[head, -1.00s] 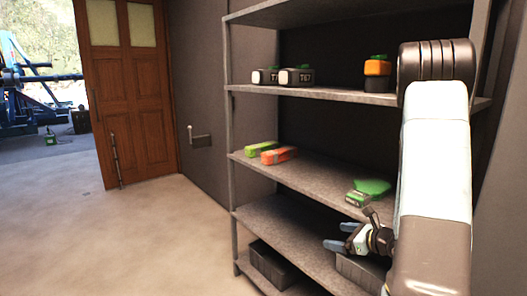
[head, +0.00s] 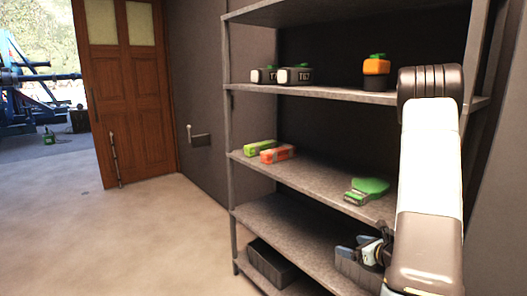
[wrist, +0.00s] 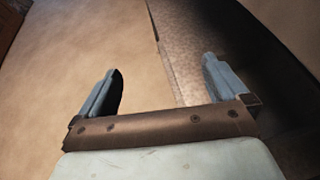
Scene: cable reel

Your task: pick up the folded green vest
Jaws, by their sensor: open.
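A small green folded bundle (head: 261,147) with pale bands lies at the left end of the middle shelf, beside a similar orange one. A flatter green thing (head: 371,186) with a pale-marked front edge lies farther right on that shelf. I cannot tell for certain which of the two is the folded vest. My gripper (head: 352,248) is below and in front of the right-hand green thing, apart from it, near the lower shelf's front. In the wrist view my gripper (wrist: 158,78) is open and empty, with its fingers wide apart. Neither green thing shows there.
The orange bundle (head: 278,154) touches or nearly touches the green one. The metal shelf unit (head: 231,150) has posts and shelf edges close to my arm. Dark bins (head: 270,264) stand at the bottom. Batteries (head: 296,75) sit above. The floor (head: 150,235) at left is clear.

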